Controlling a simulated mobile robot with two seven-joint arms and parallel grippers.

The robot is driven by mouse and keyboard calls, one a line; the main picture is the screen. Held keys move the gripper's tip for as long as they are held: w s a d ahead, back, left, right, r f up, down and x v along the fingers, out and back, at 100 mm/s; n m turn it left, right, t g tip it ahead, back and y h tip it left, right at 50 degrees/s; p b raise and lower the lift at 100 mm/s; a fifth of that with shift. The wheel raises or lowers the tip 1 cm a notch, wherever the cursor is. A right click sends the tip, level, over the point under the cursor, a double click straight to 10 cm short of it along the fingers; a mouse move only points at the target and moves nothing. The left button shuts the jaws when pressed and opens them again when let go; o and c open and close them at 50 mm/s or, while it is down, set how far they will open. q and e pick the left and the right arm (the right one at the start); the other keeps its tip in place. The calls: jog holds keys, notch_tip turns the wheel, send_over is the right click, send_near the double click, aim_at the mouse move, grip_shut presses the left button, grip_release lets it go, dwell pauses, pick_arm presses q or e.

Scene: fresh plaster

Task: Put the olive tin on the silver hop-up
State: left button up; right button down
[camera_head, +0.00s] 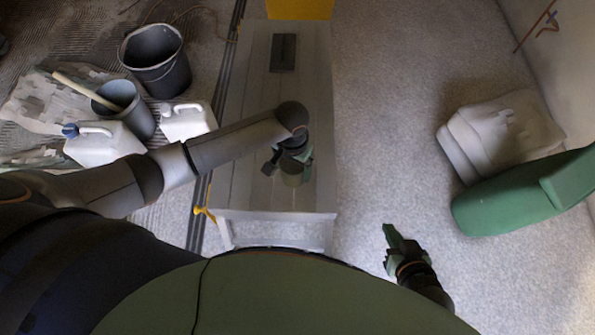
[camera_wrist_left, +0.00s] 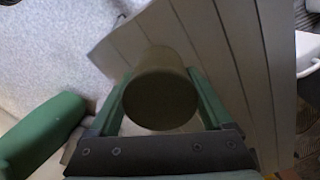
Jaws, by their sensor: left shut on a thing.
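The olive tin (camera_head: 292,178) is in my left gripper (camera_head: 289,163), over the near part of the silver hop-up (camera_head: 258,110), a long plank-topped platform. In the left wrist view the tin's round dark end (camera_wrist_left: 160,98) sits between the two green fingers of my left gripper (camera_wrist_left: 160,100), which is shut on it. The hop-up's planks (camera_wrist_left: 235,50) show behind it. I cannot tell whether the tin touches the top. My right gripper (camera_head: 391,236) is beside the hop-up's near right corner, over the floor; its jaw opening is unclear.
A dark flat object (camera_head: 283,52) lies at the hop-up's far end. A black bucket (camera_head: 156,62), a grey bucket (camera_head: 124,108) and white jugs (camera_head: 104,146) stand left. White stacked sacks (camera_head: 505,130) and a green object (camera_head: 510,200) are right. Floor between is clear.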

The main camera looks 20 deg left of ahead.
pick_arm(q)
jog(key=shift+w+d+f+b, duration=0.2)
jog(key=shift+w+f+b, duration=0.15)
jog(key=shift+w+f, duration=0.65)
jog(key=shift+w+d+f, duration=0.1)
jog(key=shift+f, duration=0.25)
notch_tip(320, 180, down, 3)
jog(key=shift+r+b, duration=0.1)
jog(key=shift+b, duration=0.6)
jog(key=o, duration=1.5)
jog(key=shift+f, duration=0.2)
